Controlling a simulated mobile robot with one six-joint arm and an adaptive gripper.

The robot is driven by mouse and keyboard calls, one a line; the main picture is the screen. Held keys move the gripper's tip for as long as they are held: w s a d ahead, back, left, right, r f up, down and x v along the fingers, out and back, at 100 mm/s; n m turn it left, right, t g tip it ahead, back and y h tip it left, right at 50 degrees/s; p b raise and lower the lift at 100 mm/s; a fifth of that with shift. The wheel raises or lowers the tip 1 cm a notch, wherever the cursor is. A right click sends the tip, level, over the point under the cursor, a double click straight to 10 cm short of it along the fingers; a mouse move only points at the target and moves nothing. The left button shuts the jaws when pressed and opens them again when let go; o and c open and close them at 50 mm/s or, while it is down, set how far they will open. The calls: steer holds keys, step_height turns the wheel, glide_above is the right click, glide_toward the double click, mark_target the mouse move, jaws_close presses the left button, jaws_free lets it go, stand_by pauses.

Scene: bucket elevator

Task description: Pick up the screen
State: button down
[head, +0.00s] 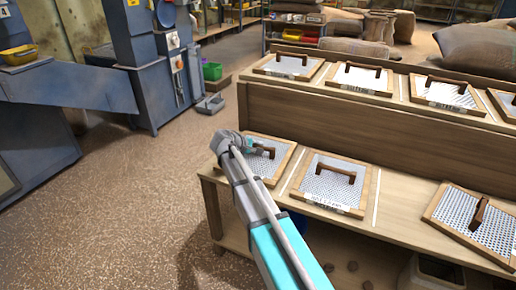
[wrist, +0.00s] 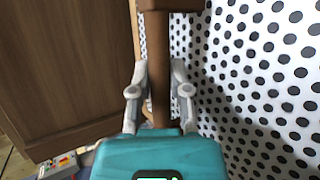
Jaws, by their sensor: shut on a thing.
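The screen (head: 273,164) is a perforated white sheet in a wooden frame with a brown handle, leftmost on the lower shelf in the head view. In the wrist view its sheet with black holes (wrist: 255,75) fills the right side. My gripper (head: 263,151) is at its handle; my arm hides part of the screen. In the wrist view my gripper (wrist: 161,82) has one finger on each side of the brown handle (wrist: 160,50) and is shut on it. Whether the screen is clear of the shelf I cannot tell.
Similar screens stand on the lower shelf (head: 335,183), (head: 478,220) and the upper shelf (head: 362,80) of the wooden rack (head: 350,126). Blue machinery (head: 150,90) stands at the left. The brown floor (head: 120,215) left of the rack is clear. Sacks (head: 475,48) lie behind.

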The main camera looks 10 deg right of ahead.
steer(key=shift+r+p, duration=1.35)
steer(key=shift+r, duration=0.2)
steer(key=s+d+r+p, duration=0.2)
steer(key=s+r+p, duration=0.7)
steer(key=s, duration=0.4)
steer(key=shift+s+d+r, duration=0.15)
steer(key=shift+s+d, duration=0.2)
steer(key=shift+d, duration=0.05)
steer(key=shift+r+p, duration=0.15)
steer(key=shift+p, duration=0.15)
step_height(320, 180, up, 23)
steer(key=p, duration=2.3)
steer(key=shift+r, duration=0.15)
steer(key=shift+d, duration=0.15)
